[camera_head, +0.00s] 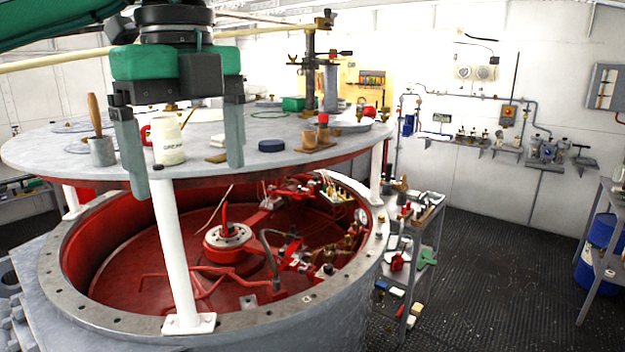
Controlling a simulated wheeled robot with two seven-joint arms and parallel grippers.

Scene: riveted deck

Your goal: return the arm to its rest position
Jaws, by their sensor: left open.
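My left gripper (188,150) hangs down from the top left, its two grey fingers well apart. It is open, with nothing held between the fingers. Behind it, between the fingers in the picture, a cream jug (169,146) with a red handle stands on the grey round table (40,150). The left finger's tip overlaps the table's front edge in the picture; I cannot tell whether it touches. My left arm (50,22) comes in green and dark from the upper left corner. My right gripper does not show.
The round table also bears a grey mortar with a wooden pestle (102,148), a dark blue tin (271,146) and a copper cup (308,138). Below it is an open red-lined pit (130,270). A cluttered trolley (408,250) stands right. The dark floor (490,270) beyond is largely clear.

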